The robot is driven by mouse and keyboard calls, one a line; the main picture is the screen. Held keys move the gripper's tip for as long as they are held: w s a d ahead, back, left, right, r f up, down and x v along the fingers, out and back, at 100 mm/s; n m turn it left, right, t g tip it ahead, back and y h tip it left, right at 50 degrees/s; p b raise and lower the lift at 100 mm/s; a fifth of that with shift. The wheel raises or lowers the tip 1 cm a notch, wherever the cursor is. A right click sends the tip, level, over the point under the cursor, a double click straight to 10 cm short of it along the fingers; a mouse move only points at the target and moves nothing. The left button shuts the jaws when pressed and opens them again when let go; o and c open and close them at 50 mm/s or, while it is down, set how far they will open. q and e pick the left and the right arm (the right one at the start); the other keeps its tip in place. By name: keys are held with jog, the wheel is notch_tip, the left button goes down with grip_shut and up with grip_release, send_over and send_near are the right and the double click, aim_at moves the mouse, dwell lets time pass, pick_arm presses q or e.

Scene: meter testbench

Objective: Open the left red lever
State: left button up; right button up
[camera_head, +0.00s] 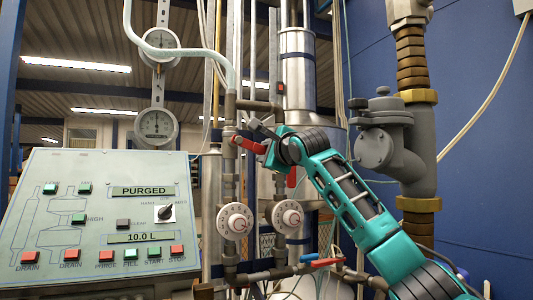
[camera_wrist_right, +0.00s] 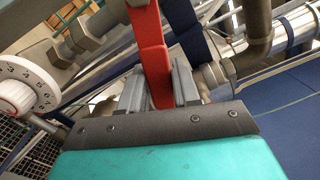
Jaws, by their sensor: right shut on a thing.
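The left red lever (camera_head: 248,145) sits on the left vertical pipe, above the left white dial, and slants slightly down to the right. My right gripper (camera_head: 266,135) is at its right end, partly hidden by my own wrist. In the right wrist view, the red lever (camera_wrist_right: 148,35) runs between the two grey fingers of my right gripper (camera_wrist_right: 158,85), which is shut on it. A second red lever (camera_head: 291,178) hangs down on the right pipe, just below my wrist. My left gripper is not in view.
Two white dials (camera_head: 235,221) (camera_head: 286,216) sit below the levers; one shows at the left of the wrist view (camera_wrist_right: 22,88). A control panel (camera_head: 105,215) stands at the left. A thick grey pipe with a valve (camera_head: 385,145) is right of my arm.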

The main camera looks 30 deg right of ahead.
grip_shut()
jog(key=shift+f, duration=0.1)
